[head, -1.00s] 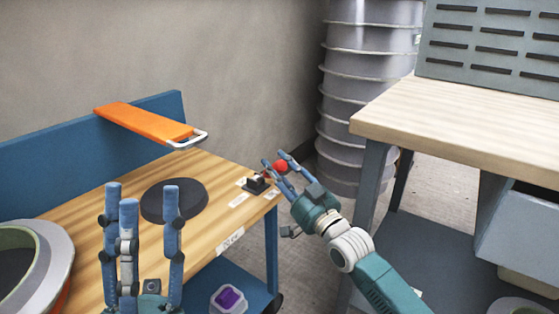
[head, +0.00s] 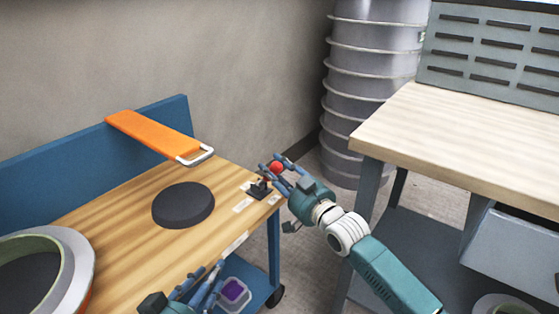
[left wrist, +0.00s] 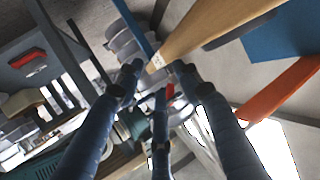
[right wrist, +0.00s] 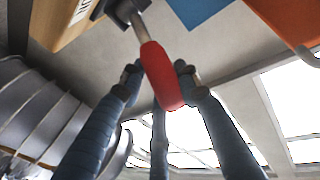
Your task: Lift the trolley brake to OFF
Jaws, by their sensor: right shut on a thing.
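The trolley brake is a lever with a red grip on a small black base (head: 259,190), at the near right corner of the wooden trolley top (head: 130,225). My right gripper (head: 281,175) is shut on the red grip (head: 277,167). In the right wrist view the red grip (right wrist: 160,75) lies between the fingers, its metal stem running up to the dark base. The lever stands raised from its base; its exact angle is hard to tell. My left gripper (head: 207,280) is low at the trolley's front edge, fingers apart and empty; its fingers also show in the left wrist view (left wrist: 158,75).
A black disc (head: 183,205), an orange board (head: 152,134) with a metal loop and a round mould (head: 75,260) are on the trolley. A purple-filled container (head: 234,292) sits on the lower shelf.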

